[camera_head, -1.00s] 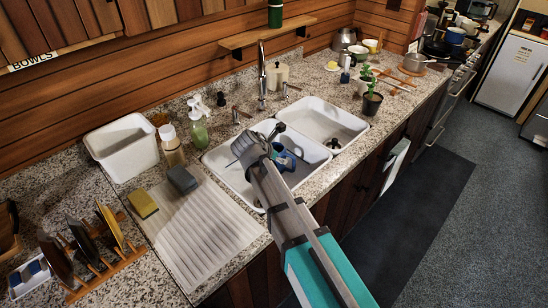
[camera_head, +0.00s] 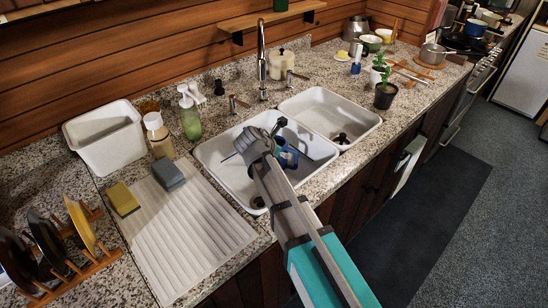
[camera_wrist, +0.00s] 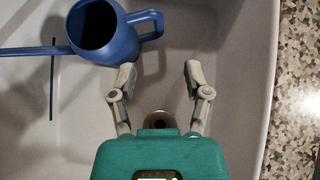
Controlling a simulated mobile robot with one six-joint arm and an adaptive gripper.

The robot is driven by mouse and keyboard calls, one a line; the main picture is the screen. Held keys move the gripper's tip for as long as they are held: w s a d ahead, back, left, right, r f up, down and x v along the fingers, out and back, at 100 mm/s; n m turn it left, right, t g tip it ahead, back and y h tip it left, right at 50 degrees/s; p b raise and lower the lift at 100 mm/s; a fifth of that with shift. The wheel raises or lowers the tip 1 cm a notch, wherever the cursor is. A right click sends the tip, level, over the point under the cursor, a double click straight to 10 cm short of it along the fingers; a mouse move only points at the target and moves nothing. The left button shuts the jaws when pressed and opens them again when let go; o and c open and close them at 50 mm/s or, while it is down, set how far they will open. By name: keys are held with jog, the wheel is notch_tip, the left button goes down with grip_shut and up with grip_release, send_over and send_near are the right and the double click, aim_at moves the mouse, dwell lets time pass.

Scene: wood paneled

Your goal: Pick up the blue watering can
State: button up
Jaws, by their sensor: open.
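The blue watering can (camera_wrist: 119,46) stands in the left basin of the white sink (camera_head: 209,154). In the wrist view it is at the upper left, with its spout to the left and its handle to the right. My gripper (camera_wrist: 160,72) is open and empty over the basin. In the head view my gripper (camera_head: 258,140) hides part of the can (camera_head: 287,157).
The right basin (camera_head: 330,112) is empty apart from its drain. A ribbed drainboard (camera_head: 190,235) with two sponges lies left of the sink. A soap bottle (camera_head: 190,118), a faucet (camera_head: 262,60) and a potted plant (camera_head: 385,95) stand around it.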

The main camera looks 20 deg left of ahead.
jog(key=shift+f, duration=0.1)
jog(key=shift+f, duration=0.1)
dwell(0.3)
jog(key=b, duration=0.6)
send_over(296, 168)
jog(key=s+a, duration=0.1)
jog(key=s, duration=0.2)
notch_tip(296, 168, down, 6)
jog(key=shift+w+a, duration=0.2)
jog(key=shift+w, duration=0.05)
jog(key=shift+f, duration=0.1)
jog(key=b+x, duration=0.3)
jog(key=shift+s+f, duration=0.1)
jog(key=shift+f, duration=0.25)
jog(key=shift+b+x, duration=0.6)
jog(key=shift+x, duration=0.25)
jog(key=shift+r, duration=0.1)
